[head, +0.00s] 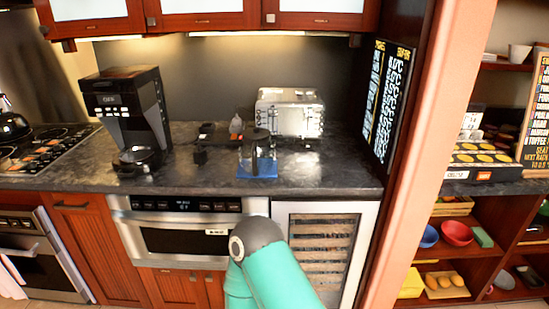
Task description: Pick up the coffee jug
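The coffee jug (256,149) is a dark-handled glass jug. It stands upright on a small blue mat (258,172) near the front of the dark stone counter, right of the black coffee machine (126,112). In the head view one of my teal arms, with a grey joint, reaches up from the bottom, in front of the counter and below the jug. I cannot tell which arm it is. Neither gripper shows, and nothing is seen touching the jug.
A silver toaster (288,112) stands behind and right of the jug. Small dark items (202,144) lie to its left. A stove (40,150) is at far left. A built-in microwave drawer (185,232) is under the counter. An orange post (425,150) and shelves bound the right side.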

